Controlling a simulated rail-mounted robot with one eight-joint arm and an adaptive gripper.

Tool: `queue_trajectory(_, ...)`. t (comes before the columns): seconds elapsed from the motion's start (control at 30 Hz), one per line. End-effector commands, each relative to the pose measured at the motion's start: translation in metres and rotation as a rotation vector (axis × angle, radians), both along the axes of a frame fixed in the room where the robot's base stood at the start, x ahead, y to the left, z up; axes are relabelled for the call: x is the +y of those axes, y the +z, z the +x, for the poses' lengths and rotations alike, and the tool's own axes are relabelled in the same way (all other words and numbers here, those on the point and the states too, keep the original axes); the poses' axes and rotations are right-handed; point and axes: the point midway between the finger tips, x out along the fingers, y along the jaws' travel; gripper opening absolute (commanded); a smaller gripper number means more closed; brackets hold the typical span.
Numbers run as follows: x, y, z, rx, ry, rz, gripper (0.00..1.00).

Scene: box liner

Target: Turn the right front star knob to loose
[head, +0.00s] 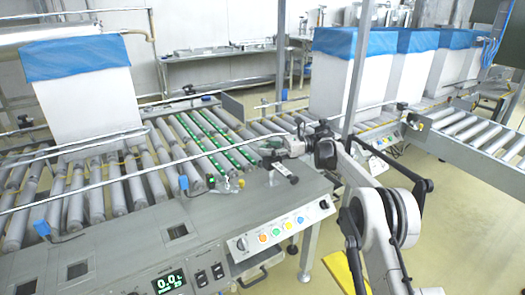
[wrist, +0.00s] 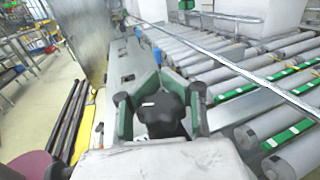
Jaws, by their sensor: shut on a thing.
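The black star knob (wrist: 162,115) sits between the two green-edged fingers of my gripper (wrist: 160,94) in the wrist view. The fingers are closed on it from both sides. A small pale mark shows on the knob's top. In the head view my gripper (head: 268,160) is at the right end of the near conveyor frame, by the side rail. There the knob is hidden by the gripper and arm, and its turn angle cannot be read.
A guide rail (head: 95,187) runs along the roller conveyor (head: 120,190). A control panel (head: 278,228) with coloured buttons and a digital display (head: 168,281) are in front. A blue-lined white box (head: 82,95) stands on the rollers at left; several more stand at back right.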

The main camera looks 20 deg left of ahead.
Motion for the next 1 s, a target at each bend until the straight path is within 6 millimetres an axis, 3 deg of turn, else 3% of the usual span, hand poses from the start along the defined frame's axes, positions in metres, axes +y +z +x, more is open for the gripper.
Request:
queue_trajectory(0.03,-0.005,-0.001,0.003,-0.001,-0.004,-0.002,0.00)
queue_trajectory(0.07,-0.005,-0.001,0.003,-0.001,-0.004,-0.002,0.13)
queue_trajectory(0.3,-0.003,0.000,0.001,-0.001,-0.002,-0.001,0.45)
queue_trajectory(0.67,-0.001,0.006,0.001,0.000,-0.002,0.000,0.46)
queue_trajectory(1.0,-0.002,0.061,0.002,0.000,-0.003,0.000,0.46)
